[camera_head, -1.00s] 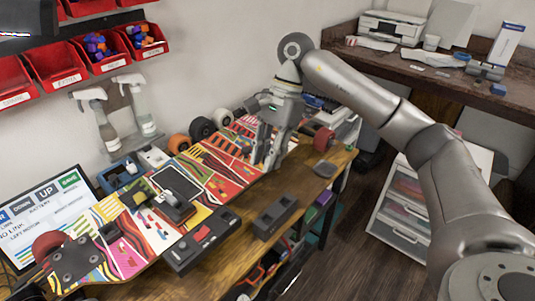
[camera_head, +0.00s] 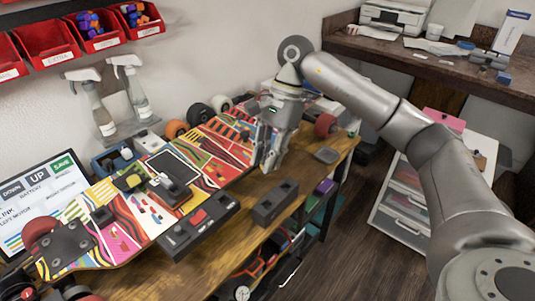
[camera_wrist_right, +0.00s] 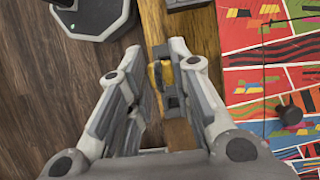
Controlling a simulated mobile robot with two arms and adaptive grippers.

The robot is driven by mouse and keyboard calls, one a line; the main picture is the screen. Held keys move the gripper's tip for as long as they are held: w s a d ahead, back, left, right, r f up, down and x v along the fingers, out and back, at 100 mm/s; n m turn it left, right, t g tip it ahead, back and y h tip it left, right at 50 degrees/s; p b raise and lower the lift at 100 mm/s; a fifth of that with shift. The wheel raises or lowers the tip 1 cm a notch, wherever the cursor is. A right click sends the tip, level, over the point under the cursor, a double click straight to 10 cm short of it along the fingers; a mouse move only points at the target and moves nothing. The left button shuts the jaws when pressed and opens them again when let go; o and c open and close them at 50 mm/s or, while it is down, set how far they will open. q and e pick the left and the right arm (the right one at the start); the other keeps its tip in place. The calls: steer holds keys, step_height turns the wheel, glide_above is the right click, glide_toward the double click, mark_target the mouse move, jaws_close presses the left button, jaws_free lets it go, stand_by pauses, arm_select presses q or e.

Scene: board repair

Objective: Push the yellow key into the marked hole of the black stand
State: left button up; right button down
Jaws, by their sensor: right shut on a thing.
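My right gripper (camera_head: 267,163) points down over the workbench, just beyond the black stand. In the right wrist view, the yellow key (camera_wrist_right: 160,73) shows between the fingertips with dark parts around it, and the gripper is shut on it. In the head view the fingers hide the key. The black stand (camera_head: 275,205), a block with openings in its top, lies on the wood near the front edge, apart from the gripper. The mark on its hole is too small to make out. My left gripper is out of view.
A colourful skateboard deck (camera_head: 110,237) lies left of the gripper. A black box with a red part (camera_head: 198,228) is beside the stand. A small grey block (camera_head: 327,155) lies to the right. The bench's front edge drops to the floor.

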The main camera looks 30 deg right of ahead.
steer(key=shift+f, duration=0.4)
steer(key=shift+d+f+b, duration=0.1)
steer(key=shift+f+b, duration=1.1)
steer(key=shift+f, duration=0.15)
steer(key=shift+f+b, duration=1.8)
steer(key=shift+f, duration=0.55)
steer(key=shift+f+b, duration=0.4)
steer(key=shift+f, duration=0.15)
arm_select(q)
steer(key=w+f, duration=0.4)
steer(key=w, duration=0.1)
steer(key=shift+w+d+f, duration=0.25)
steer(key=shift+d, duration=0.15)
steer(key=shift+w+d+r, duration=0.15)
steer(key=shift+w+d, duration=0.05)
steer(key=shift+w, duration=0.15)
arm_select(e)
steer(key=shift+f, duration=0.3)
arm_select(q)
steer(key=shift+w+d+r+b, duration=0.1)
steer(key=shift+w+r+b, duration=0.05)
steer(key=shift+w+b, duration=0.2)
arm_select(e)
steer(key=shift+f, duration=0.1)
